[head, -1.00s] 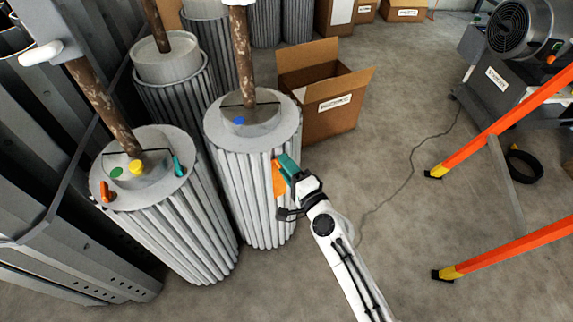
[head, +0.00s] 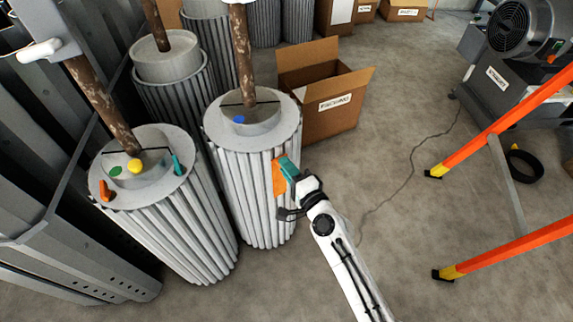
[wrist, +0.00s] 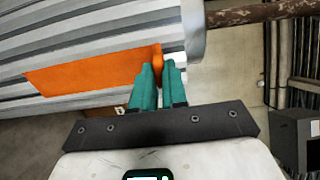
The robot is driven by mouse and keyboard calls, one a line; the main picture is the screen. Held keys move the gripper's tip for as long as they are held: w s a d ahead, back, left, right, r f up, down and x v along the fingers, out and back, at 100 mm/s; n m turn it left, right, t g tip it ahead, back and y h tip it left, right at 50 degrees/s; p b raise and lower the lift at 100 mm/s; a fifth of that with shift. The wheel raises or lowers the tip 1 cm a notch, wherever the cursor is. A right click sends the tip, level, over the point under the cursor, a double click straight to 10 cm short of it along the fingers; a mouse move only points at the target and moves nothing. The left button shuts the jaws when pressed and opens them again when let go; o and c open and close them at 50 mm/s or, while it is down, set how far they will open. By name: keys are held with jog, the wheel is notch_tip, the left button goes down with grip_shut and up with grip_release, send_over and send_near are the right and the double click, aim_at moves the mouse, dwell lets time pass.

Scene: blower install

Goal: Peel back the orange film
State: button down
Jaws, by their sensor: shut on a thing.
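The orange film (head: 279,177) is a flat strip on the side of the right-hand ribbed grey cylinder (head: 250,210). In the wrist view the film (wrist: 85,72) lies along the ribs, and its end near the cylinder's rim stands up between my fingertips. My gripper (head: 288,168) has teal fingers and is at the cylinder's right side, just below its top rim. In the wrist view my gripper (wrist: 159,68) is shut on that raised end of the film. The rest of the strip appears flat against the ribs.
An open cardboard box (head: 335,115) stands behind the cylinder. Another ribbed cylinder (head: 180,230) with small coloured items on top stands at left. A grey blower machine (head: 500,80) and orange ladder legs (head: 500,125) are at right.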

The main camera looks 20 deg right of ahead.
jog(key=shift+f+b, duration=2.2)
jog(key=shift+f, duration=0.35)
jog(key=shift+f+b, duration=2.4)
jog(key=shift+b, duration=0.1)
jog(key=shift+f, duration=0.1)
jog(key=shift+f+b, duration=2.4)
jog(key=shift+b, duration=0.15)
jog(key=shift+f+b, duration=2.5)
jog(key=c, duration=1)
grip_release()
jog(key=shift+r, duration=0.1)
jog(key=shift+s, duration=0.1)
jog(key=s+d+b, duration=0.1)
jog(key=s, duration=0.5)
jog(key=shift+s, duration=0.4)
